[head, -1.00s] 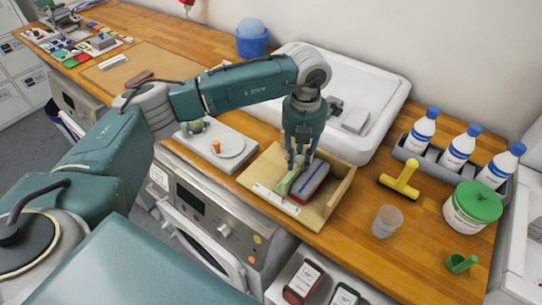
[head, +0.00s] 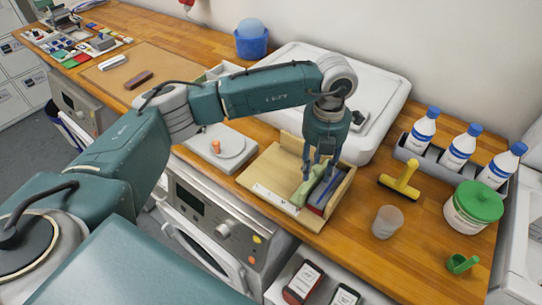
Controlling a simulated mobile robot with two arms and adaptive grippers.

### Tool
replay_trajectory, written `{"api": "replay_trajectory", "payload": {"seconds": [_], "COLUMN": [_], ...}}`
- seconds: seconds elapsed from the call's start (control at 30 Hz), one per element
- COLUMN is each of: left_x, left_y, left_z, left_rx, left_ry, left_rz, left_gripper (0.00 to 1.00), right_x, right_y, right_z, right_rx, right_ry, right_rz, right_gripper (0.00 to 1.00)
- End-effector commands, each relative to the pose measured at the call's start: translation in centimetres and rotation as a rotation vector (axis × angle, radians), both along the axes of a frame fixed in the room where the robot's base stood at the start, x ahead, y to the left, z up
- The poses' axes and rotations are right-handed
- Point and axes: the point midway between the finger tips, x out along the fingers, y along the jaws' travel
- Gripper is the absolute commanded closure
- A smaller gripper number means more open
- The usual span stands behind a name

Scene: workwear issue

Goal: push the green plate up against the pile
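The green plate (head: 303,192) stands in a shallow wooden tray (head: 270,172) on the counter. The pile (head: 327,193), with a blue strip and a dark red part showing, lies just right of it, close to the tray's right wall. The green plate seems to be right beside the pile; whether they touch along the whole length I cannot tell. My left gripper (head: 318,176) points down over the tray, its fingers at the plate and hiding part of it and the pile. How far the fingers are apart is unclear. My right gripper is not in view.
A grey board with a white disc (head: 229,144) and orange piece lies left of the tray. A white basin (head: 376,125) is behind.

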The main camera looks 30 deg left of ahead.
Motion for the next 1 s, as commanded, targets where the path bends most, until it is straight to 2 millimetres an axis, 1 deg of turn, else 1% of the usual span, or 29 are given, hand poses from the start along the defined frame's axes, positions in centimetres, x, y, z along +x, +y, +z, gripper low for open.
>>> {"api": "replay_trajectory", "payload": {"seconds": [0.17, 0.27, 1.0], "left_x": [0.0, 0.0, 0.0], "left_y": [0.1, 0.1, 0.1], "left_z": [0.0, 0.5, 7.7], "left_rx": [0.001, 0.001, 0.002], "left_ry": [0.001, 0.001, 0.000], "left_rz": [0.000, 0.000, 0.000], "left_gripper": [0.66, 0.66, 0.66], "right_x": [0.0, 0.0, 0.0], "right_y": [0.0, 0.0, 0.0], "right_z": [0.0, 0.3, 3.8], "right_rx": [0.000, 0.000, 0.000], "right_ry": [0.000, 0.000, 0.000], "right_rz": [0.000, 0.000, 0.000], "right_gripper": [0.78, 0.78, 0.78]}}
